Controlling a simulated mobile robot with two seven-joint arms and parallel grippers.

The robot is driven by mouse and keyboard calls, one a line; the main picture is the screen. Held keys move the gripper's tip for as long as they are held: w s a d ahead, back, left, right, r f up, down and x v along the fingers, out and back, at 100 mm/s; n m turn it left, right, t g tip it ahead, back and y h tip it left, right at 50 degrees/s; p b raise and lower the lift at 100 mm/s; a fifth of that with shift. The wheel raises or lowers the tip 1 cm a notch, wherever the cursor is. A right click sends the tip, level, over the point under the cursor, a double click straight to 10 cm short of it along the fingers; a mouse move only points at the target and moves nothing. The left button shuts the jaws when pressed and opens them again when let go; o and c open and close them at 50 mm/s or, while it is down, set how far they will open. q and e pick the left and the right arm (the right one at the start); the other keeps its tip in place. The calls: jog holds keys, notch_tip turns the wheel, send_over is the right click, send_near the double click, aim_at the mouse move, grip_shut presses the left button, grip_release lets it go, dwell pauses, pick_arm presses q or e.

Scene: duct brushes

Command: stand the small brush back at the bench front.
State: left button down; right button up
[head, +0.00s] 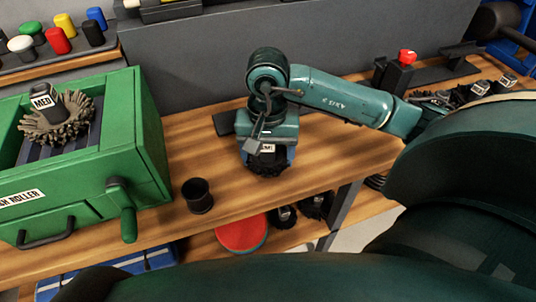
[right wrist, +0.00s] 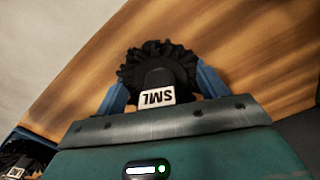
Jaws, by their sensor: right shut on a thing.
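The small brush (head: 268,164), black with a round bristle head, is in my right gripper (head: 267,153) near the bench front in the head view. In the right wrist view the brush (right wrist: 158,62) shows its white "SML" label between the blue fingers of the gripper (right wrist: 161,86), which are shut on it. The brush looks roughly upright, over or on the wooden bench (head: 340,150); I cannot tell whether its bristles touch the wood. My left gripper is not in view.
A black cup (head: 197,196) stands left of the brush near the front edge. A green roller box (head: 150,130) holding a "MED" brush (head: 55,120) is at the left. More brushes (head: 480,90) lie at the right. A red round thing (head: 242,234) sits on the lower shelf.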

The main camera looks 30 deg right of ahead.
jog(key=shift+f, duration=0.4)
jog(key=shift+f, duration=0.1)
jog(key=shift+f+b, duration=0.2)
jog(key=shift+b, duration=0.15)
jog(key=o, duration=1.5)
jog(key=shift+r, duration=0.1)
notch_tip(320, 180, up, 12)
jog(key=shift+w+r+p, duration=0.1)
jog(key=shift+r+p, duration=0.1)
jog(key=shift+p, duration=0.75)
